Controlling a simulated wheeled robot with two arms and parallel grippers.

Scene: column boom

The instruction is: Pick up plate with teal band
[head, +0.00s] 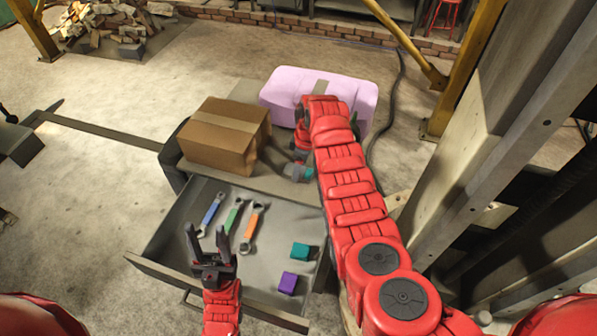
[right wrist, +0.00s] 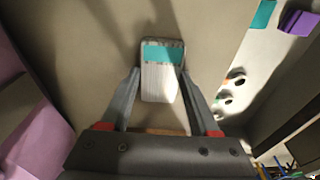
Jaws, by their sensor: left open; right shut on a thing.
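The plate with teal band (right wrist: 162,84) is a small pale grey rounded rectangle with a teal stripe across it. In the right wrist view it sits between the two fingers of my right gripper (right wrist: 160,74), which is shut on it, over a brown surface. In the head view a teal and grey end of it (head: 293,172) shows beside the cardboard box, with my right arm hiding much of the gripper. My left gripper (head: 211,254) is open and empty above the open drawer.
A cardboard box (head: 215,138) and a pink case (head: 345,95) stand beside my right arm. The open drawer (head: 180,235) holds several wrenches, a teal block (head: 301,250) and a purple block (head: 288,283). A grey column (head: 500,130) rises at right.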

